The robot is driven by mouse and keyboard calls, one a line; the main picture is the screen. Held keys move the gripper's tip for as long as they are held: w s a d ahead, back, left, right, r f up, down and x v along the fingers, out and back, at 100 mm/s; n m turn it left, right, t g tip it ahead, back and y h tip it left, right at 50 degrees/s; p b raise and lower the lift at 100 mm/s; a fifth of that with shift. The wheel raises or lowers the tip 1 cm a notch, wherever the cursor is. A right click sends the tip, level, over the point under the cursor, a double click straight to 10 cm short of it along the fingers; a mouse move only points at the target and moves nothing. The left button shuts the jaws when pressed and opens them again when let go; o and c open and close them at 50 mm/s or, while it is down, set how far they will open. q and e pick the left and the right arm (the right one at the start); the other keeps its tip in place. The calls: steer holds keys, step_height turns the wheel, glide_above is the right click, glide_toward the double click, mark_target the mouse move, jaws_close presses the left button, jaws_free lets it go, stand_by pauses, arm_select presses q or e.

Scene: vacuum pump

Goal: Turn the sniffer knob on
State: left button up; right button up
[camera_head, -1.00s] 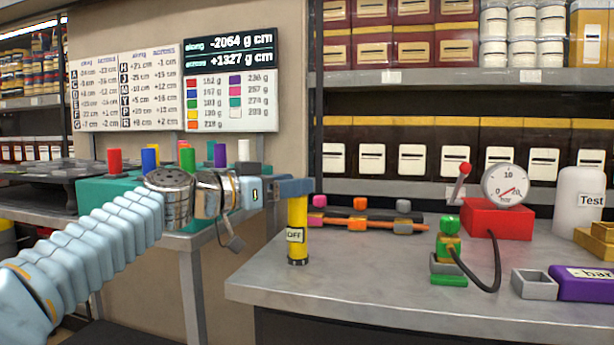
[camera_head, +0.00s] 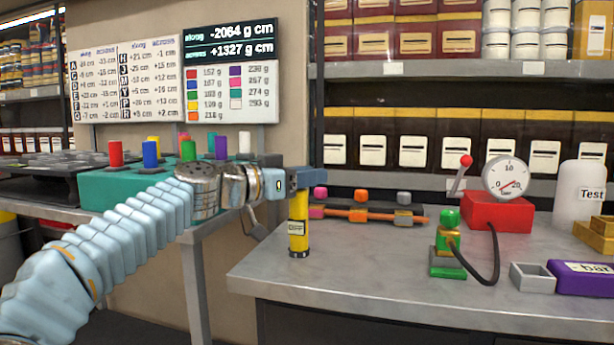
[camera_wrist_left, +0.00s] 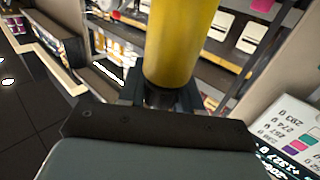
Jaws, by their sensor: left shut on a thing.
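The sniffer is a yellow cylinder (camera_head: 299,226) with black bands near its lower end and a label that reads OFF. It hangs upright from my left gripper (camera_head: 299,180), whose blue-grey jaws are shut on its top. It shows in front of the bench's left part; whether its bottom touches the bench top I cannot tell. In the left wrist view the yellow body (camera_wrist_left: 178,45) fills the upper middle, between dark fingers. I cannot make out a separate knob clearly. My right gripper is not in view.
On the grey bench (camera_head: 370,275) stand a red pump with a gauge (camera_head: 498,210), a green-and-gold fitting (camera_head: 447,250) with a black hose, a rack with coloured blocks (camera_head: 365,214) and a white Test bottle (camera_head: 580,198). A teal block (camera_head: 110,195) with coloured pegs stands left. The bench's front middle is clear.

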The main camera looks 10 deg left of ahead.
arm_select(q)
steer(key=shift+y, duration=0.3)
steer(key=shift+a+n+y+p, duration=0.4)
steer(key=shift+n+y+p, duration=1.4)
steer(key=shift+n+y, duration=1.5)
steer(key=shift+a+n+y+p, duration=0.4)
steer(key=shift+n+y+p, duration=1.6)
steer(key=shift+y, duration=2.35)
steer(key=shift+a+n+y+p, duration=0.4)
steer(key=shift+n+y+p, duration=1.2)
steer(key=shift+n+y, duration=1.8)
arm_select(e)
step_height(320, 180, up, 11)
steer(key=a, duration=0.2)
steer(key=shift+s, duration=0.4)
arm_select(q)
steer(key=shift+a+g+y, duration=0.15)
steer(key=shift+g+y, duration=0.45)
steer(key=shift+y, duration=0.35)
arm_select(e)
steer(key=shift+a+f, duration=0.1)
